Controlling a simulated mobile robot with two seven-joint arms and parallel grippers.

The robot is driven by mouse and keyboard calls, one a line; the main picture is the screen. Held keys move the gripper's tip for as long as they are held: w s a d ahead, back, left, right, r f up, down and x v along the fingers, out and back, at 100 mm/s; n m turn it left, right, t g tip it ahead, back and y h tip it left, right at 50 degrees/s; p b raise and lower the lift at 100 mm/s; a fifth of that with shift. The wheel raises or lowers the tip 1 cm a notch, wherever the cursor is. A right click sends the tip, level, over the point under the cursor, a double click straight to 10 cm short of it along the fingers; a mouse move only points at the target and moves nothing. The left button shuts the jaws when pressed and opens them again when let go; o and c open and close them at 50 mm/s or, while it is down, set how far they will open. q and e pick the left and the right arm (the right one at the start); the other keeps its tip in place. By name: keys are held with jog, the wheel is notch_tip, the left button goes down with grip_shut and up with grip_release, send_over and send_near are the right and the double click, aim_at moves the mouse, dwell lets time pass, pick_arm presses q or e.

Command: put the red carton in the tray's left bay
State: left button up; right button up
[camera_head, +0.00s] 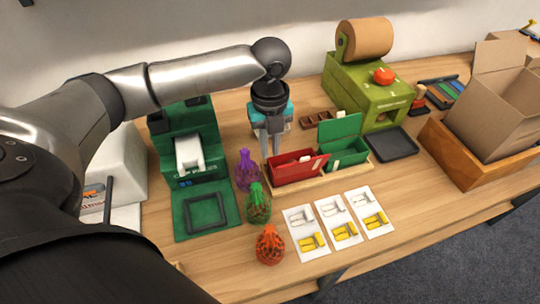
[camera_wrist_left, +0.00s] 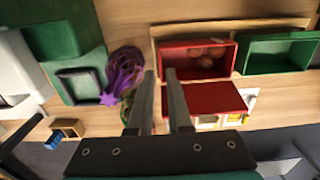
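The red carton (camera_head: 298,170) sits in the left part of the low wooden tray (camera_head: 372,163). In the left wrist view the red carton (camera_wrist_left: 205,98) is open, with several brown chestnuts (camera_wrist_left: 207,54) inside and its red flap toward the front. A green carton (camera_head: 346,158) with a raised lid stands in the tray's right part. My left gripper (camera_head: 270,154) points down at the carton's left end. Its fingertips (camera_wrist_left: 160,72) are apart, with nothing clearly held between them; I cannot tell if they touch the carton wall. My right gripper is not in view.
Purple (camera_head: 247,170), green (camera_head: 258,204) and orange (camera_head: 270,245) net bags stand left and front of the tray. White cards (camera_head: 340,222) lie in front. A green machine (camera_head: 188,150) is left, an olive one (camera_head: 365,90) behind, and a cardboard box (camera_head: 490,105) right.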

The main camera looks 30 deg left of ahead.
pick_arm(q)
notch_tip(320, 180, up, 5)
jog(key=shift+f+p, duration=0.1)
jog(key=shift+p, duration=0.35)
